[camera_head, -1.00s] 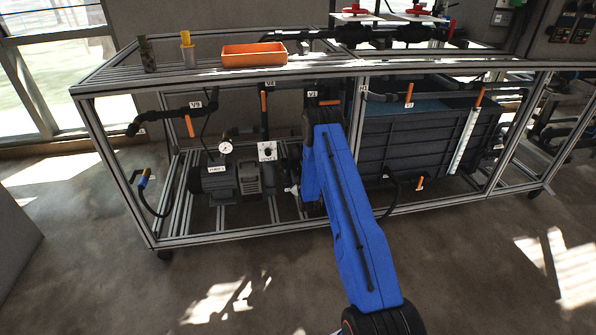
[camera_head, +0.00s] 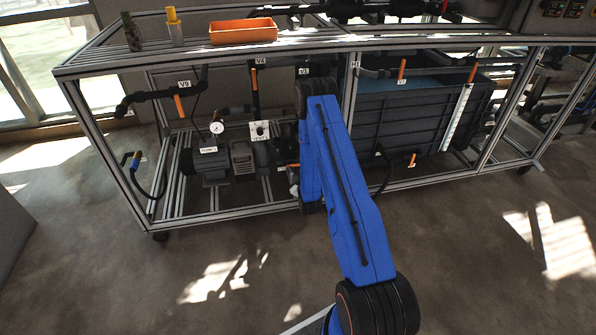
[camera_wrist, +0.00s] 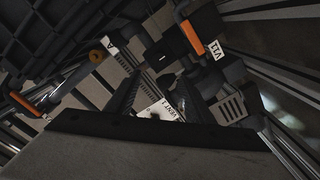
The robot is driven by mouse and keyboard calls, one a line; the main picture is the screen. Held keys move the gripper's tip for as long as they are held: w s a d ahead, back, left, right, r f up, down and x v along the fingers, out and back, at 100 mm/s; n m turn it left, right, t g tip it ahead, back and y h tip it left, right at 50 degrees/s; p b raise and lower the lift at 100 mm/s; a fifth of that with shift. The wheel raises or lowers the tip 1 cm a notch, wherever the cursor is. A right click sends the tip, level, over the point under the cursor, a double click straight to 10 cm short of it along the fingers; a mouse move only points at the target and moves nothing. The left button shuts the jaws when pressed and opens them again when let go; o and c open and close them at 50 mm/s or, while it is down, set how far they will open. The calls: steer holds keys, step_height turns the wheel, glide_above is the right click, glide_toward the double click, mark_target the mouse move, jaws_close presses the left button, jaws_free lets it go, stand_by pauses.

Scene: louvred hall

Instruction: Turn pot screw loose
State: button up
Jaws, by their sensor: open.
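In the wrist view my gripper (camera_wrist: 160,82) is open, its two dark toothed fingers reaching forward and apart. A white label reading VENT 1 (camera_wrist: 160,111) shows between the fingers, with dark fittings around it. I cannot clearly pick out the pot screw among these dark parts. No object is visibly clamped between the fingers. In the head view my blue arm reaches into the lower part of the frame rig (camera_head: 230,211), right of the pump (camera_head: 212,163). My gripper is hidden there behind the arm.
In the wrist view, an orange handle labelled V11 (camera_wrist: 190,38) is close beyond the fingers. A dark tank (camera_head: 420,120) stands right of my arm. A round gauge (camera_head: 217,128) sits above the pump. An orange tray (camera_head: 243,32) is on top. Open floor lies in front.

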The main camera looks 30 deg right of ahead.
steer(key=shift+v, duration=1.25)
